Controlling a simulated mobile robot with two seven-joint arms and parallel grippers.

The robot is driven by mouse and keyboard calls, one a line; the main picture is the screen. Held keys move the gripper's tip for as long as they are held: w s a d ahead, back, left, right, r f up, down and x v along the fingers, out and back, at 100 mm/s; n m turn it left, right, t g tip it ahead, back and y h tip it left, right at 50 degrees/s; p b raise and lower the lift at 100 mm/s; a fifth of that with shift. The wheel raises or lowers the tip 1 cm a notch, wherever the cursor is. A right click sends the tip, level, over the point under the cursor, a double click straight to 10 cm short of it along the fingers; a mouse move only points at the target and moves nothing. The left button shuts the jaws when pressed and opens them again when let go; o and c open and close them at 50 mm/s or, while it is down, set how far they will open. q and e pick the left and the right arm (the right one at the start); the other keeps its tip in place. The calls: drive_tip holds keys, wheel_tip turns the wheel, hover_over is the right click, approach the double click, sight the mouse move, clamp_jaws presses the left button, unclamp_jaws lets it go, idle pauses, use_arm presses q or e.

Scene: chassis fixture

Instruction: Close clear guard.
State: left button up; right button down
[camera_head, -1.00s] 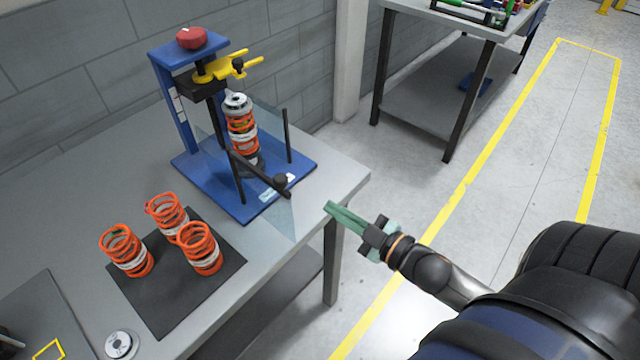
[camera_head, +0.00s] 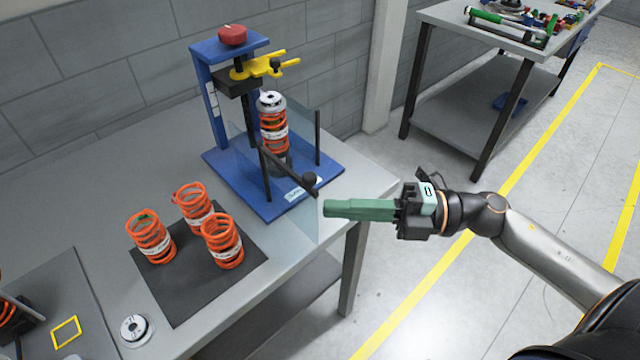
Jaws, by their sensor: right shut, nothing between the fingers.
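The clear guard (camera_head: 303,222) is a see-through panel at the front of the blue press fixture (camera_head: 222,178). It stands swung out toward the table's front edge, with a dark bar and a round black knob (camera_head: 309,179) near it. An orange spring assembly (camera_head: 273,128) with a silver cap stands upright in the fixture. My right gripper (camera_head: 326,208) has green fingers, shut and empty. Its tips are just right of the guard's outer edge and below the knob; I cannot tell whether they touch the guard. My left gripper is not in view.
Several orange springs, one of them here (camera_head: 222,241), stand on a dark mat (camera_head: 183,299) at the front left. A silver disc (camera_head: 134,328) lies near the table's front edge. A second table (camera_head: 440,18) with tools stands at the back right. The floor between is clear.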

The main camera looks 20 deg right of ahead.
drive_tip(key=shift+w+a+f+p, duration=0.1)
drive_tip(key=shift+w+a+p, duration=0.15)
drive_tip(key=shift+w, duration=0.6)
drive_tip(key=shift+w+a+r+p, duration=0.1)
drive_tip(key=shift+w+a+p, duration=0.2)
drive_tip(key=shift+w, duration=0.5)
drive_tip(key=shift+w+a+f+p, duration=0.1)
drive_tip(key=shift+w+a+p, duration=0.15)
drive_tip(key=shift+w, duration=0.6)
